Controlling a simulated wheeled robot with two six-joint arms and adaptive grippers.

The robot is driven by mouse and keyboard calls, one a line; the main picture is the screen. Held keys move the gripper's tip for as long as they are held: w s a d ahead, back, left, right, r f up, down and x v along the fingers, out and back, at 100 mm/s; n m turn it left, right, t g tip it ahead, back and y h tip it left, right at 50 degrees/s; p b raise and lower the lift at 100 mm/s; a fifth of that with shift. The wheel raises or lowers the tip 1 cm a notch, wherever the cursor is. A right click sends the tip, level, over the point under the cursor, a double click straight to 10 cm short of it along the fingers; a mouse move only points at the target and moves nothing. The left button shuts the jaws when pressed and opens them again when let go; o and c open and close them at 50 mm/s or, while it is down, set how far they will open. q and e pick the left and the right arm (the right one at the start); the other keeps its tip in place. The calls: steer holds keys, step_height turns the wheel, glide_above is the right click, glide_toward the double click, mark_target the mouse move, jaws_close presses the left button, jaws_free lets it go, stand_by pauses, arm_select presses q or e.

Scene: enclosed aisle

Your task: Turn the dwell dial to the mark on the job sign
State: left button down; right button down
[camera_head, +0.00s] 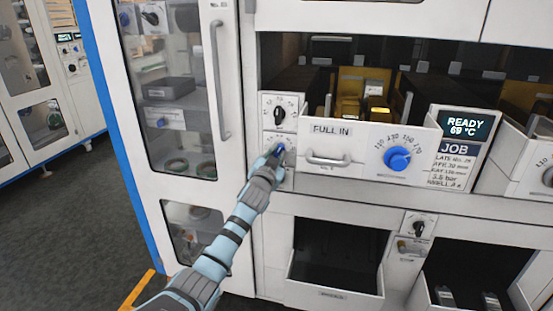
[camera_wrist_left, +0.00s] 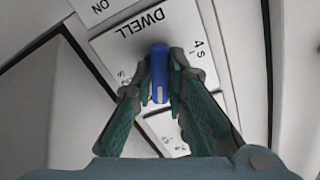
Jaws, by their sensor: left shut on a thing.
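The dwell dial is a blue knob with a pale pointer line (camera_wrist_left: 159,75) on a white plate marked DWELL (camera_wrist_left: 125,45). My left gripper (camera_wrist_left: 161,88) is shut on the knob, one finger on each side. In the head view the left gripper (camera_head: 274,160) reaches the small dial plate left of the drawer, and only a bit of blue shows at its tips. Most of the dial's scale is hidden; a "4 s" mark shows in the wrist view. The job sign (camera_head: 452,165) stands right of the drawer; its small lines are hard to read. My right gripper is not in view.
A black switch (camera_head: 279,112) sits just above the dwell plate. To the right is a drawer marked FULL IN with a handle (camera_head: 328,160) and a larger blue dial (camera_head: 397,158). A READY 69 °C display (camera_head: 465,126) is above the job sign. A glass-door cabinet handle (camera_head: 219,80) stands left.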

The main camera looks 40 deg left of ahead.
arm_select(q)
steer(key=n+b, duration=0.2)
steer(key=n, duration=0.2)
steer(key=shift+f+n, duration=0.15)
steer(key=shift+n, duration=0.15)
stand_by(0.5)
steer(key=c, duration=1.6)
jaws_free()
steer(key=shift+d, duration=0.1)
steer(key=shift+s, duration=0.2)
steer(key=v, duration=1.1)
steer(key=shift+s+d, duration=0.25)
